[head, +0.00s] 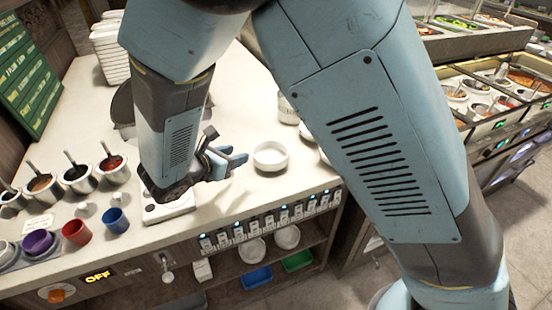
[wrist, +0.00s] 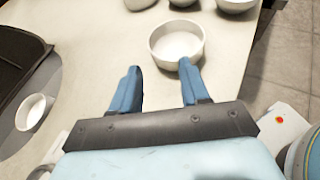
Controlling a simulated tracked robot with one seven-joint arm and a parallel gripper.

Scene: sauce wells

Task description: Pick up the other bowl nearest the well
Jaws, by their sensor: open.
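A white round bowl (head: 270,160) stands upright on the pale counter, just right of my gripper (head: 232,161) in the head view. In the wrist view the same bowl (wrist: 177,44) is ahead of the blue fingers of my gripper (wrist: 160,82). The fingers are apart with nothing between them. The right fingertip overlaps the bowl's near rim in the picture; I cannot tell if they touch. More white bowls (wrist: 138,4) stand beyond it, cut off by the frame edge. Sauce wells with ladles (head: 113,163) line the counter's left side in the head view.
Red (head: 76,232) and blue (head: 116,220) cups stand near the front left edge. A small white bowl (wrist: 33,112) is at the left in the wrist view, near a dark pan (wrist: 20,65). My arm hides part of the counter. The counter edge drops off right of the bowls.

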